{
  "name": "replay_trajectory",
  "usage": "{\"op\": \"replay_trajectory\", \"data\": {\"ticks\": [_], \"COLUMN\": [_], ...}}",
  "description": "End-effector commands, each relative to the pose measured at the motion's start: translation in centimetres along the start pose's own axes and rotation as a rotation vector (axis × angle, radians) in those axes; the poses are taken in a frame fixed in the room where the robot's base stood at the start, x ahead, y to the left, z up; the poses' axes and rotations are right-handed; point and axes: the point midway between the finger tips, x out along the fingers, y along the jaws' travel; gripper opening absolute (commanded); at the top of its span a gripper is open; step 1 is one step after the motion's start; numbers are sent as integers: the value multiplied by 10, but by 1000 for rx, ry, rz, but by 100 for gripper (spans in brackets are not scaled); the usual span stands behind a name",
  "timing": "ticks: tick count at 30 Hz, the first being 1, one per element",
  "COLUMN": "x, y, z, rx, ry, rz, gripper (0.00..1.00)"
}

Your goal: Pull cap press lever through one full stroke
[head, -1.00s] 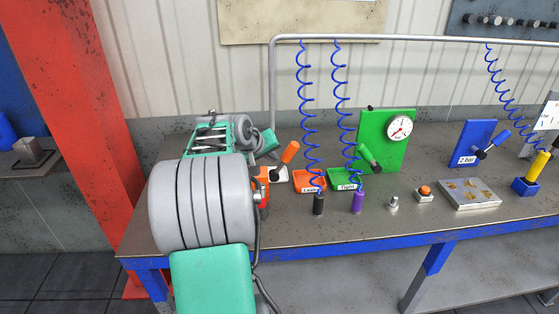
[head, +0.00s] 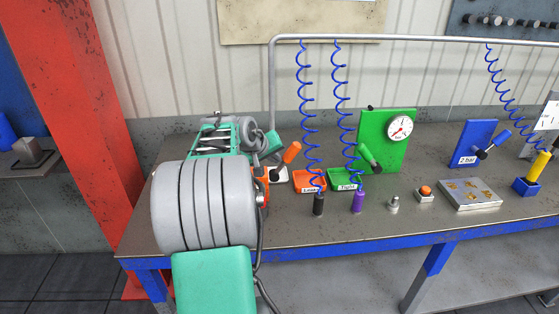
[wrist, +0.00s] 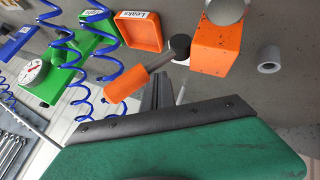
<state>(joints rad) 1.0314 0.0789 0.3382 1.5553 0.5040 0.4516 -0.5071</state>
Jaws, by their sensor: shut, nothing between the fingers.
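The cap press is an orange block (wrist: 215,47) with a grey round top, seen in the wrist view; in the head view it is mostly hidden behind my arm. Its lever has an orange handle (wrist: 126,86) on a short grey rod from a dark pivot. The handle also shows in the head view (head: 291,153), tilted up to the right. My gripper (wrist: 163,82) is shut and empty. In the wrist view its narrow dark fingers appear close beside the lever rod; I cannot tell whether they touch it. In the head view my arm hides the fingertips.
An orange "Leaks" tray (head: 310,181) and a green "Tight" tray (head: 344,179) lie right of the press. Blue coiled hoses hang above them, with a black (head: 319,204) and a purple (head: 358,202) end piece. A green gauge panel (head: 378,135) stands behind.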

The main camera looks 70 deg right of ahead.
Motion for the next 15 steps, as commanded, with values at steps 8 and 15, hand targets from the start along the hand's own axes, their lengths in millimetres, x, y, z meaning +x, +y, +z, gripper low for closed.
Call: {"op": "replay_trajectory", "data": {"ticks": [8,15], "x": [3,5], "y": [2,3], "z": [3,4], "rx": [0,0], "ry": [-2,-2], "rz": [0,1], "gripper": [0,0]}}
